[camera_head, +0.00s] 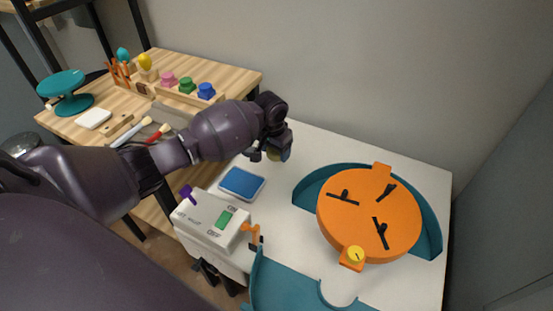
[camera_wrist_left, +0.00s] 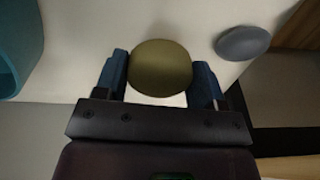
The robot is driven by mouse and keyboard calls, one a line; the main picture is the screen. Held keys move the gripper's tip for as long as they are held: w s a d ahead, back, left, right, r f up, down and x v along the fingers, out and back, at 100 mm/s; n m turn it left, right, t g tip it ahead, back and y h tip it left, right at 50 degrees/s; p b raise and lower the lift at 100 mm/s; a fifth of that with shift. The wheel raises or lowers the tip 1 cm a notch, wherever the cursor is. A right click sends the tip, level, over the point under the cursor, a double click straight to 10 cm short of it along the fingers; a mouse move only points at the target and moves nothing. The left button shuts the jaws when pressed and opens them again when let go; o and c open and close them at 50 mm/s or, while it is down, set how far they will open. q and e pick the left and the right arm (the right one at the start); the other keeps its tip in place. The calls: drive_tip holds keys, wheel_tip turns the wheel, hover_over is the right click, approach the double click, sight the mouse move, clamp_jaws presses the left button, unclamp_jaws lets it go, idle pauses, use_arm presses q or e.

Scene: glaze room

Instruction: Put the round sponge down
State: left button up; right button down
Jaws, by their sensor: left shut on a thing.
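My left gripper (camera_head: 270,152) is over the far left part of the white table, beyond the blue pad. In the left wrist view the gripper (camera_wrist_left: 160,80) is shut on the round sponge (camera_wrist_left: 160,67), a yellow-olive rounded piece held between both blue fingers. In the head view only a small part of the sponge (camera_head: 285,155) shows beside the fingers. Whether it touches the table is hard to tell. My right gripper is not in view.
A blue pad (camera_head: 241,182) lies near the white switch box (camera_head: 212,222). An orange disc (camera_head: 345,215) sits in a teal splash pan (camera_head: 431,232). A grey-blue oval thing (camera_wrist_left: 243,43) lies near the sponge. The wooden shelf (camera_head: 225,76) stands at the left.

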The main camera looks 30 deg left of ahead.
sight(276, 165)
use_arm(q)
wheel_tip(276, 165, down, 4)
drive_tip(key=shift+s+r+b, duration=0.1)
drive_tip(key=shift+r+b, duration=0.05)
drive_tip(key=shift+b, duration=0.2)
drive_tip(key=shift+f, duration=0.25)
drive_tip(key=shift+r, duration=0.2)
drive_tip(key=shift+f, duration=0.25)
